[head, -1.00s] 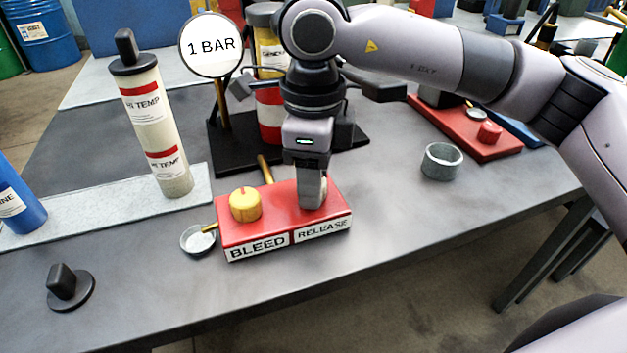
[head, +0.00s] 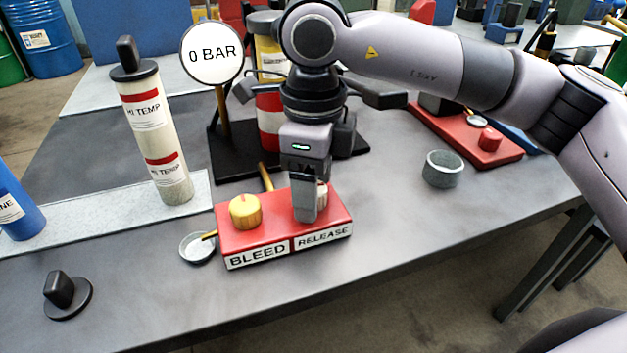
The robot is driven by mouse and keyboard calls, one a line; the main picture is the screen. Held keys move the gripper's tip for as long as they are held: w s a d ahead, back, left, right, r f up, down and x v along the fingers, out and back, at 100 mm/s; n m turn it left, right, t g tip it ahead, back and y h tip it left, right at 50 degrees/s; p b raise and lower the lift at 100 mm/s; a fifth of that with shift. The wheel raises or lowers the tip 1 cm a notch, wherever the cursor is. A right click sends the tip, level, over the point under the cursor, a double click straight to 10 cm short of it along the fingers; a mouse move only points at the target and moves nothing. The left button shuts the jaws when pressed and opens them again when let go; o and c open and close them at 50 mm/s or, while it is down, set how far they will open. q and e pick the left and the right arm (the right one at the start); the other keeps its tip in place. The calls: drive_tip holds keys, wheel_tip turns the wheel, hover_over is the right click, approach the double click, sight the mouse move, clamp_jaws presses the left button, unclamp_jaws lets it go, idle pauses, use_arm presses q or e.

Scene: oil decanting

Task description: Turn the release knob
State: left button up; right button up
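The red block (head: 278,223) on the table has a "BLEED" label at left and a "RELEASE" label at right. The release knob (head: 322,194) is a pale knob on top of the block, above its label, mostly hidden behind my gripper. My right gripper (head: 306,206) points down over it; its near finger lies against the knob, the far finger is hidden, and it appears closed around the knob. The yellow bleed knob (head: 245,211) is at left on the block. The round gauge (head: 212,53) reads "0 BAR". My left gripper is not in view.
A small dish (head: 197,247) touches the block's left side. A "HI TEMP" cylinder (head: 153,135) stands on a pale mat at left. A black knob (head: 66,295) lies front left. A grey cup (head: 442,168) stands at right. A red tray (head: 465,135) lies behind it.

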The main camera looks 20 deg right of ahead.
drive_tip(key=shift+r, duration=3.6)
drive_tip(key=shift+p, duration=0.3)
